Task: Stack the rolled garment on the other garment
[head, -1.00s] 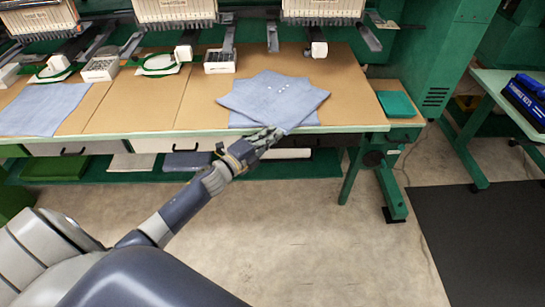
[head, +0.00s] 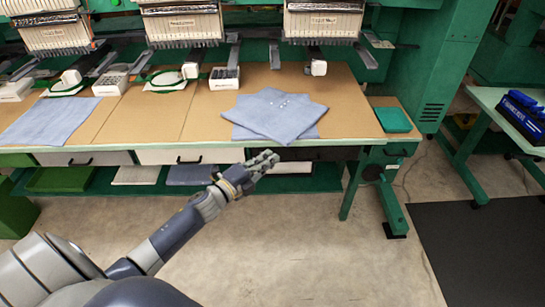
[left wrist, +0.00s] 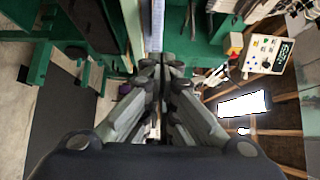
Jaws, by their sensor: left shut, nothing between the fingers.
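Two light blue garments lie on the brown table top at the right, one across the other. The upper garment (head: 272,108) is spread flat with pointed corners and small pale marks; no roll shows. The lower garment (head: 309,133) shows at its edges beneath. My left gripper (head: 263,161) is shut and empty, in front of the table's front edge and apart from the garments. Its shut fingers also fill the middle of the left wrist view (left wrist: 163,75). My right gripper is not in view.
Another light blue cloth (head: 50,120) lies flat at the table's left. Embroidery machine heads (head: 323,22) hang over the back. A green tray-like item (head: 393,120) sits at the right end. Bare table (head: 155,120) lies between the cloths. A lower shelf (head: 110,182) holds folded cloths.

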